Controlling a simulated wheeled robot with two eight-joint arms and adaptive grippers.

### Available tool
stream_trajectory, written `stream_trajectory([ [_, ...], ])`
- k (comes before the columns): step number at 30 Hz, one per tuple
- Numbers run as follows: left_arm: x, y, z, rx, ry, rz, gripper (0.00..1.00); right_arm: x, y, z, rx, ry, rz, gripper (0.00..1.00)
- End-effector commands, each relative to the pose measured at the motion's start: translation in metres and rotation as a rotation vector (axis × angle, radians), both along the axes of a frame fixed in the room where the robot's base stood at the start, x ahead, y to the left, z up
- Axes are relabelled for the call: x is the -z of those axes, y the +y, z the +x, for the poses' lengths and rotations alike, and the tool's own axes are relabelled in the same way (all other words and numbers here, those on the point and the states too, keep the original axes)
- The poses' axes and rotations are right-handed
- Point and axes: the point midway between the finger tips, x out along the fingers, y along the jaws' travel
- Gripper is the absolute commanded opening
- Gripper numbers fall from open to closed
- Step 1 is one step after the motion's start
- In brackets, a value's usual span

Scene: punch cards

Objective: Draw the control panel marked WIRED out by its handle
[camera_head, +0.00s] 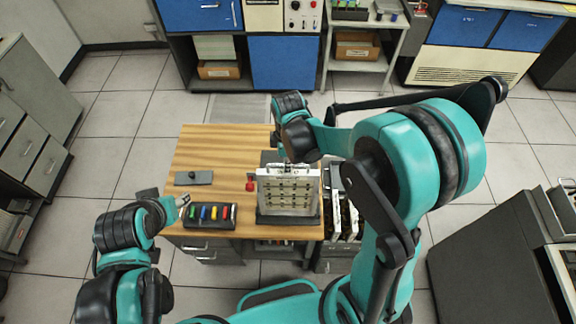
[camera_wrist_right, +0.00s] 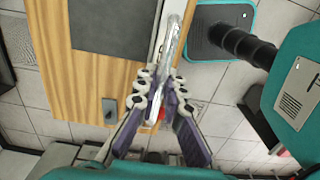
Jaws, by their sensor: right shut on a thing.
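A pale panel (camera_head: 288,190) with rows of dark slots stands upright in a dark base (camera_head: 288,220) at the table's right side. No WIRED marking can be read. My right gripper (camera_head: 279,155) is at the panel's top, largely hidden by its own arm. In the right wrist view its fingers (camera_wrist_right: 160,92) are shut on a shiny metal bar (camera_wrist_right: 172,45), seemingly the panel's handle. My left gripper (camera_head: 183,201) is low over the table's left edge, beside the tray of coloured pieces; its finger gap is too small to judge.
The wooden table (camera_head: 215,150) carries a black tray (camera_head: 210,222) of coloured pieces, a dark flat block (camera_head: 193,178) and a red knob (camera_head: 250,184). More panels (camera_head: 347,215) stand in a rack just right of the table. The table's back left is clear.

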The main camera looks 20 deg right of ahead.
Motion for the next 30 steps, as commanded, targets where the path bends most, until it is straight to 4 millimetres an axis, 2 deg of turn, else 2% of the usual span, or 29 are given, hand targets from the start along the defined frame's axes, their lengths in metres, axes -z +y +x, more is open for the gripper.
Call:
stream_trajectory([
  [1,-0.006,0.000,0.000,0.000,0.000,0.000,0.46,-0.007,0.000,0.000,0.000,0.000,0.000,0.00],
  [30,-0.058,0.000,0.000,0.000,0.000,0.000,0.46,-0.083,0.000,0.000,0.000,0.000,0.000,0.00],
])
